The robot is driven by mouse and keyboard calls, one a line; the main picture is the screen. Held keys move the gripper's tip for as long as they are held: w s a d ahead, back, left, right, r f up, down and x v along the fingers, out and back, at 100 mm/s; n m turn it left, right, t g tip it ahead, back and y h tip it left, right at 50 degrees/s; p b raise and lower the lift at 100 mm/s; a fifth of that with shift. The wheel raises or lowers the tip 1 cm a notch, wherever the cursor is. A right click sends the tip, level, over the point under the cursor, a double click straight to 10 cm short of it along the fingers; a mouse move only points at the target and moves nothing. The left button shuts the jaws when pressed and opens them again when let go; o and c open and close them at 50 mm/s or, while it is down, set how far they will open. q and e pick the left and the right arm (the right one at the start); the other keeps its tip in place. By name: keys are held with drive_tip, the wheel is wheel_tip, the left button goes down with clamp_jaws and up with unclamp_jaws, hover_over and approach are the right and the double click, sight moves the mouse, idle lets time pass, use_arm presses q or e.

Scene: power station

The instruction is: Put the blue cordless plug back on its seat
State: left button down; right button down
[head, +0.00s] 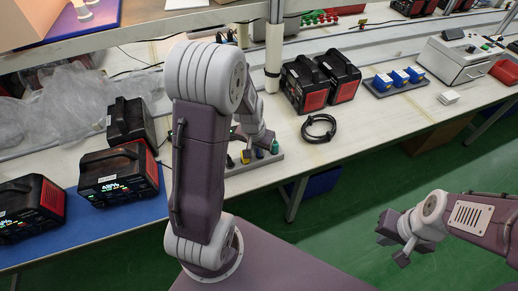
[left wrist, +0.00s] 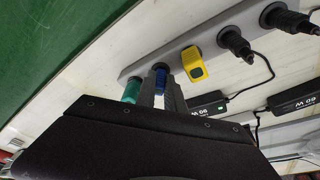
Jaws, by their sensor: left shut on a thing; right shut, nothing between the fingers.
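The grey power strip (head: 256,162) lies near the front edge of the white workbench; it also shows in the left wrist view (left wrist: 212,36). The blue cordless plug (left wrist: 160,79) is between the fingers of my left gripper (left wrist: 162,88), over the strip. In the left wrist view a yellow plug (left wrist: 193,63) and a green plug (left wrist: 132,90) flank it. I cannot tell whether the blue plug touches its seat, as the fingers hide part of it. In the head view my left arm partly covers the strip. My right gripper (head: 393,252) is shut and empty, off the bench over the green floor.
Two black plugs with cables (left wrist: 236,44) stand in the strip beside the yellow plug. Black-and-red power units (head: 118,174) stand on a blue mat at left. A coiled black cable (head: 319,128) and small blue boxes (head: 399,78) lie to the right.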

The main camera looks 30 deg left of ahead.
use_arm(q)
drive_tip(key=shift+f, duration=0.15)
idle(0.7)
drive_tip(key=c, duration=1.3)
unclamp_jaws()
drive_tip(key=shift+c, duration=0.2)
drive_tip(key=d+p+v, duration=0.2)
drive_tip(key=p+v, duration=0.1)
drive_tip(key=v, duration=0.8)
drive_tip(key=s+d+f+g+p, duration=0.1)
drive_tip(key=s+d+f, duration=0.1)
drive_tip(key=s+d, duration=0.3)
drive_tip(key=shift+s+g+p, duration=0.3)
drive_tip(key=shift+s+p, duration=0.1)
drive_tip(key=shift+s, duration=1.75)
